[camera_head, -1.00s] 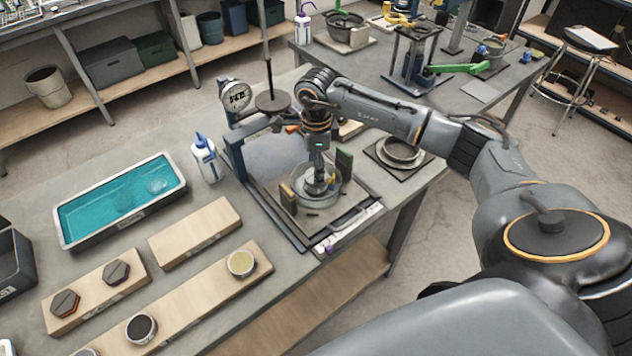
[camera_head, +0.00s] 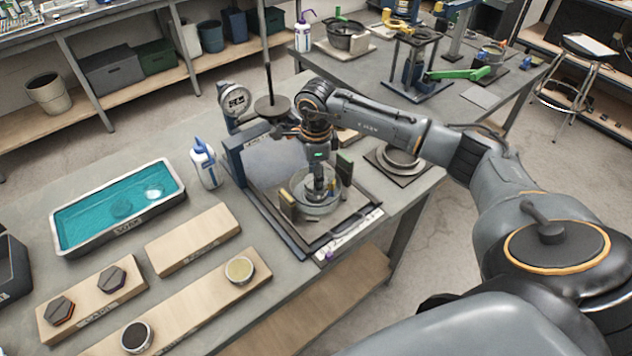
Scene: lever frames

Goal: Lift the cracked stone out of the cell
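The cell is a round, clear-walled dish (camera_head: 329,206) on the plate of a dark-framed rig on the bench. My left gripper is not in view.
A dial gauge (camera_head: 235,101) and a white bottle (camera_head: 206,164) stand left of the rig. A teal liquid tray (camera_head: 75,243), a bare wooden board (camera_head: 192,240) and a board with two dark hexagonal pieces (camera_head: 85,297) lie further left. A ringed dish (camera_head: 399,160) sits right.

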